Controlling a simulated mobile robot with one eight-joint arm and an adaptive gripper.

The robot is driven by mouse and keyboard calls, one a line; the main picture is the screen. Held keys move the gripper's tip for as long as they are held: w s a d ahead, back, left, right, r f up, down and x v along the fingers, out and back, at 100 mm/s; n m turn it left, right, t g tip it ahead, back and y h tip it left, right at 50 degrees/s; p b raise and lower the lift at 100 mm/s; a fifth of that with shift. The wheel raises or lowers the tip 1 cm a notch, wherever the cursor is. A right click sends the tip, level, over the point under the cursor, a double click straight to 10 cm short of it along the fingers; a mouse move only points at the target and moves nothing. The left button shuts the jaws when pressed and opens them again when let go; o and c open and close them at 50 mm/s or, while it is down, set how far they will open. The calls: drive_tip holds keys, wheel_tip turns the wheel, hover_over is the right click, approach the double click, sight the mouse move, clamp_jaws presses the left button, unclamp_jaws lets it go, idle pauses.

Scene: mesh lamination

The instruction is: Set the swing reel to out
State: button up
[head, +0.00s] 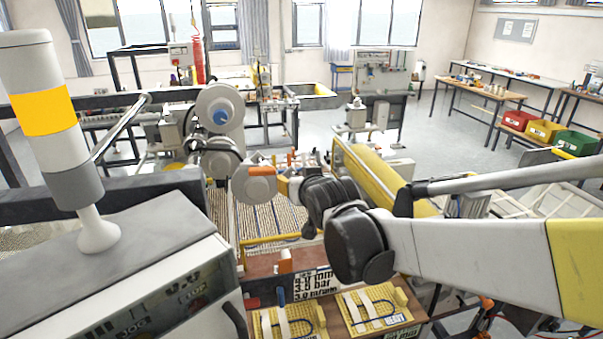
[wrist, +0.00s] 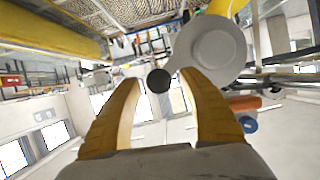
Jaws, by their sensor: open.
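A light grey disc, which looks like the swing reel (head: 252,187), is at the middle of the head view, just left of my gripper (head: 288,184). In the wrist view the grey disc (wrist: 212,48) is at the upper right. A dark round knob (wrist: 158,80) shows beside the disc's edge, between the two yellow fingertips. My gripper (wrist: 159,82) is open, with a gap on both sides of the knob in the picture. I cannot tell how far the knob lies from the fingers in depth. The head view does not show the knob clearly.
A larger grey reel with a blue centre (head: 219,116) stands behind and left. A long yellow roller (head: 375,172) lies to the right of the mesh bed. A signal tower (head: 45,110) rises from a control box at left. Yellow trays (head: 372,322) lie in front.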

drive_tip(key=v, duration=1.1)
drive_tip(key=shift+s+r, duration=0.2)
drive_tip(key=shift+s, duration=0.1)
drive_tip(key=shift+d, duration=0.1)
drive_tip(key=s+d+f+g+h+b, duration=0.1)
drive_tip(key=s+d+f+g+b, duration=0.1)
drive_tip(key=s+d+f+b, duration=0.4)
drive_tip(key=s+d+f+m+g+h+b, duration=0.1)
drive_tip(key=s+d+f+b, duration=0.5)
drive_tip(key=f+b, duration=0.6)
drive_tip(key=s+d+f+m+g+h+b, duration=0.1)
drive_tip(key=s+d+f+g+b, duration=0.2)
drive_tip(key=f, duration=2)
drive_tip(key=s+d+b, duration=0.3)
drive_tip(key=s+b, duration=0.2)
drive_tip(key=b, duration=0.2)
drive_tip(key=shift+h, duration=0.4)
drive_tip(key=shift+a, duration=0.1)
